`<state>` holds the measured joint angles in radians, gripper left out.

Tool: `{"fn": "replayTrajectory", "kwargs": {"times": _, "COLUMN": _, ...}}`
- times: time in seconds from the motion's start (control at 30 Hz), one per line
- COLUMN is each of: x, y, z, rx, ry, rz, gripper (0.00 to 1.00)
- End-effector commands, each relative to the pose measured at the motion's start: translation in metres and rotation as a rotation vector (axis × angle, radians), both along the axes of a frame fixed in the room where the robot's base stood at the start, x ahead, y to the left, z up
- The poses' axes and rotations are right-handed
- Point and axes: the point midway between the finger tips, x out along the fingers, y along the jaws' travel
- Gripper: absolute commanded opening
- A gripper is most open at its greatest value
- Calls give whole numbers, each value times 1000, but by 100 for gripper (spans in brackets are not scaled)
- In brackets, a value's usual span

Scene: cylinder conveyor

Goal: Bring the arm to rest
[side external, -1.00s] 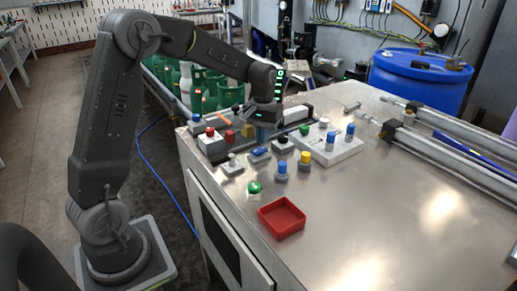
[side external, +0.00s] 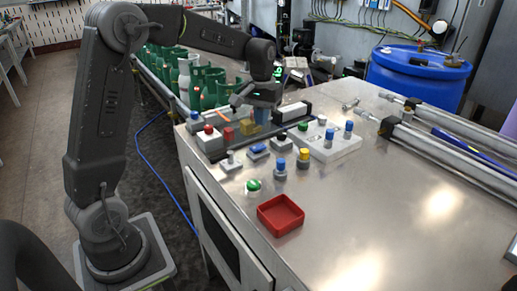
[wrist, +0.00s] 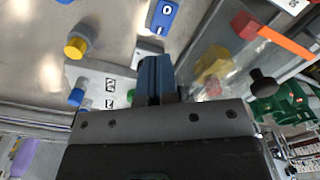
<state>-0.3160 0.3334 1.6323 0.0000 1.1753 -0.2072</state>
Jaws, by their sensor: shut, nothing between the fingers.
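My gripper (side external: 258,98) hangs above the back of the metal worktop, over the group of buttons and switches. In the wrist view its blue fingers (wrist: 155,78) are pressed together with nothing between them. In the side view the fingertips are hard to make out. The gripper appears clear of the things below it. The blue rocker switch (side external: 258,149) lies on the worktop below and in front of the gripper, and it also shows at the top of the wrist view (wrist: 162,15).
Below stand a red button (side external: 208,129), a yellow block (side external: 248,129), a blue knob (side external: 280,164), a yellow knob (side external: 304,155) and a green button (side external: 253,185). A red tray (side external: 281,229) sits in front. Green bottles (side external: 207,85) stand behind. The worktop's right front is clear.

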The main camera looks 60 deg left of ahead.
Motion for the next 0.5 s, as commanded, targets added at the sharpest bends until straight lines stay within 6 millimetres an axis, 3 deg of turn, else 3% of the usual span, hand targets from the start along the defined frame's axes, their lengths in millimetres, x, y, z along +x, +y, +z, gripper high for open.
{"fn": "replayTrajectory", "kwargs": {"times": 0.17, "x": -17, "y": -18, "z": 19, "rx": 14, "ry": -45, "rz": -46, "gripper": 0}}
{"fn": "replayTrajectory", "kwargs": {"times": 0.33, "x": -62, "y": -57, "z": 51, "rx": 44, "ry": -144, "rz": -156, "gripper": 0}}
{"fn": "replayTrajectory", "kwargs": {"times": 0.5, "x": -118, "y": -93, "z": 67, "rx": 74, "ry": -253, "rz": -276, "gripper": 0}}
